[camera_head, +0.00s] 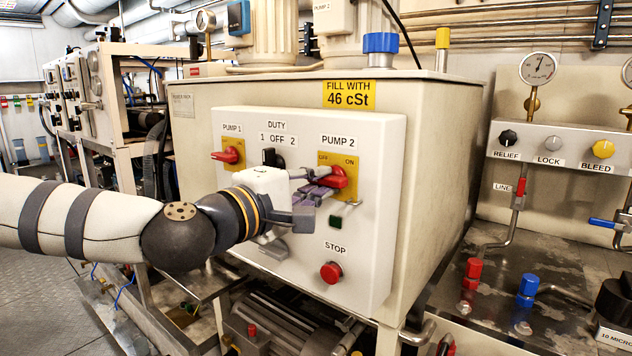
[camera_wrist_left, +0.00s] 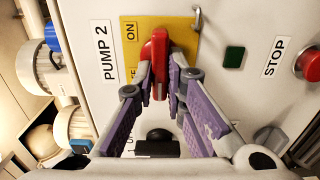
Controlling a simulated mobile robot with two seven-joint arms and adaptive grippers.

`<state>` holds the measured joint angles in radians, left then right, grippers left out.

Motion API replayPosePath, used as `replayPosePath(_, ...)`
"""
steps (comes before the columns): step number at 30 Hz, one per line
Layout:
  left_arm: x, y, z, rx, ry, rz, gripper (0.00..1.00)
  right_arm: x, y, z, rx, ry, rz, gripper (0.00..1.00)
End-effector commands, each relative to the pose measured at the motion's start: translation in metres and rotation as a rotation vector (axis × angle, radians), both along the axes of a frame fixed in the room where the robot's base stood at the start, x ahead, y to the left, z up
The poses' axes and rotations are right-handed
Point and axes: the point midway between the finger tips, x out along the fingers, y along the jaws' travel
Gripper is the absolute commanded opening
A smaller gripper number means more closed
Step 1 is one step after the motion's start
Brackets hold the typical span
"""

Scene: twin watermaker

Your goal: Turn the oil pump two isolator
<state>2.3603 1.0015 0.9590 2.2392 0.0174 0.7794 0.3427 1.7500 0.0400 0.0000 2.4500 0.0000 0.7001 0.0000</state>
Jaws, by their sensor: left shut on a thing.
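The Pump 2 isolator is a red handle (camera_head: 336,177) on a yellow plate (camera_head: 351,163) marked OFF and ON, on the white control panel. In the left wrist view the red handle (camera_wrist_left: 157,62) sits between the purple-padded fingers. My left gripper (camera_head: 322,182) reaches in from the left and is shut on the handle; its fingertips (camera_wrist_left: 164,75) lie on both sides of it. The fingers hide part of the plate in the head view. My right gripper is not in view.
The panel (camera_head: 395,200) also carries the red Pump 1 handle (camera_head: 229,155), the black duty switch (camera_head: 272,157), a green button (camera_head: 335,221) and the red stop button (camera_head: 331,272). A gauge and valve board (camera_head: 555,140) stands at the right.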

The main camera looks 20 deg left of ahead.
Motion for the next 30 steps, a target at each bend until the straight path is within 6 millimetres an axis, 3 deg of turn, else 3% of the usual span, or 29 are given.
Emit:
replayPosePath(5, 0.000, 0.000, 0.002, -0.003, -0.002, 0.000, 0.00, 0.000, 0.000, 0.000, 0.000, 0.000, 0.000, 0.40)
replayPosePath(6, 0.000, 0.000, 0.002, -0.003, -0.002, 0.000, 0.16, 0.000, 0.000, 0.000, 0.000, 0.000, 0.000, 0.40)
replayPosePath(8, 0.000, 0.000, 0.002, -0.003, -0.002, 0.000, 0.30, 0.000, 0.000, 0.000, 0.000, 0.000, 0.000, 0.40)
replayPosePath(9, 0.000, 0.000, 0.002, -0.002, -0.002, 0.000, 0.32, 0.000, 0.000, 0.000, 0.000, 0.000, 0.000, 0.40)
replayPosePath(18, -0.004, 0.002, 0.001, -0.002, -0.002, 0.000, 0.32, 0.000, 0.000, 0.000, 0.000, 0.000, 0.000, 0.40)
replayPosePath(27, -0.058, 0.022, 0.002, -0.004, -0.005, 0.001, 0.32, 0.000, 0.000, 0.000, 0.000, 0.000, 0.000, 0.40)
replayPosePath(30, -0.068, 0.025, 0.001, -0.003, -0.002, 0.000, 0.32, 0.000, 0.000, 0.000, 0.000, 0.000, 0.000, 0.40)
